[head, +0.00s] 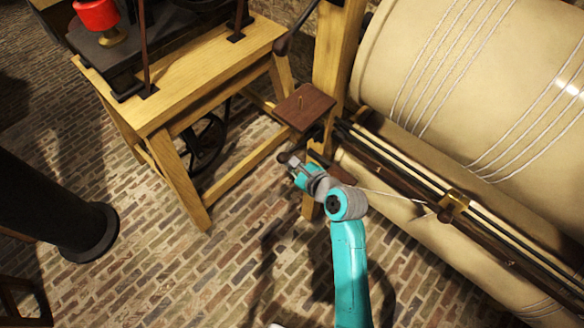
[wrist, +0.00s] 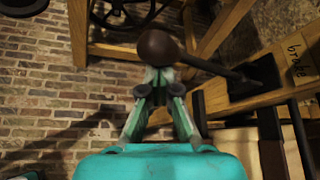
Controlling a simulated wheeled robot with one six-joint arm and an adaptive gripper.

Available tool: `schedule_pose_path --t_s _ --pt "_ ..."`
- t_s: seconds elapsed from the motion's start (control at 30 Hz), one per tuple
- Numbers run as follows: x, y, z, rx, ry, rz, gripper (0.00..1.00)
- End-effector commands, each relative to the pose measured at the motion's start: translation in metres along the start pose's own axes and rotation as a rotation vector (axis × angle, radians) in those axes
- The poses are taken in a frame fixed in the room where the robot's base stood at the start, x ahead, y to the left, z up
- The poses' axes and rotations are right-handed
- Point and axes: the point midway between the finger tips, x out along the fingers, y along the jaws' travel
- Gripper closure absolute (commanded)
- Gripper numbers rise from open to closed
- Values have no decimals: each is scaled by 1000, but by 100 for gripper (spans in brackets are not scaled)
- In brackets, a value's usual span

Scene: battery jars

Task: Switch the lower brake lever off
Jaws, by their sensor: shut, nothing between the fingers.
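The lower brake lever shows in the wrist view as a dark round knob (wrist: 158,47) on a dark rod. The rod slants down to the right toward a wooden post marked "brake" (wrist: 296,52). My gripper (wrist: 160,76) is shut and empty, its fingertips together right at the knob's lower edge. I cannot tell whether they touch it. In the head view my gripper (head: 291,163) is beside the foot of the wooden post, below a brown square plate, and the lower knob is hard to make out there. An upper lever with a dark knob (head: 281,46) is higher on the post.
A wooden table (head: 190,85) with a red object (head: 96,15) stands at the left, a spoked wheel (head: 205,142) beneath it. The brown plate (head: 304,106) juts out above my gripper. Large cream rollers (head: 470,75) fill the right. Brick floor is open at lower left, beside a black column (head: 45,200).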

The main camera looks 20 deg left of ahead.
Motion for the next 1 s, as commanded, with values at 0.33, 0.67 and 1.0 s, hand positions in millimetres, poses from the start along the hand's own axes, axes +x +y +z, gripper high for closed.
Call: schedule_pose_path --t_s 0.33,0.67,1.0 --pt "-12 -17 22 170 -4 92 100" --pt "-15 -23 29 167 -4 91 100" --pt "-16 -26 32 165 -9 87 100"
